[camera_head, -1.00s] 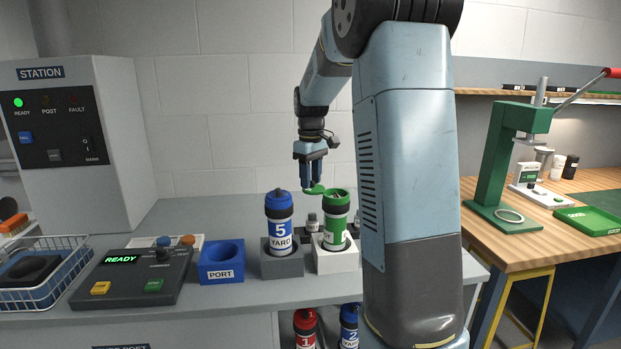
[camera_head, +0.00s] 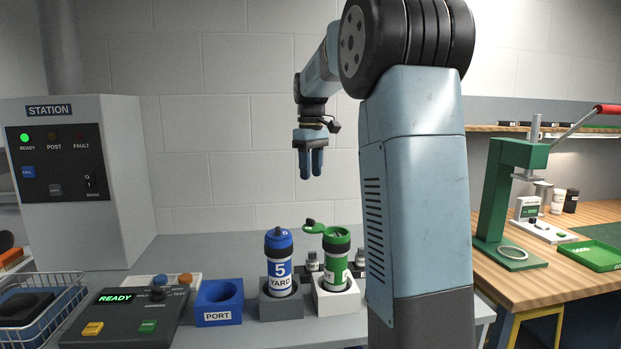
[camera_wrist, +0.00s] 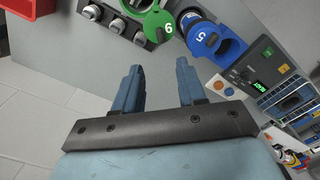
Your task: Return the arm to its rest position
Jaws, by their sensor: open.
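My gripper (camera_head: 311,164) hangs in the air above the counter, pointing down, over the two upright carriers. It is empty. In the wrist view its two blue fingers (camera_wrist: 157,85) stand apart with nothing between them. The green carrier (camera_head: 336,262) stands in a white holder with its green lid (camera_head: 314,228) swung open to the left. The blue carrier marked 5 YARD (camera_head: 279,262) stands in a grey holder beside it. In the wrist view the green lid shows a 6 (camera_wrist: 165,30) and the blue carrier's top shows a 5 (camera_wrist: 203,38).
The blue PORT holder (camera_head: 219,303) is empty. The control box (camera_head: 128,318) reads READY. A wire basket (camera_head: 45,315) sits at the far left, before the STATION cabinet (camera_head: 100,230). A green press (camera_head: 500,190) stands on the wooden bench at right. Air around my gripper is clear.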

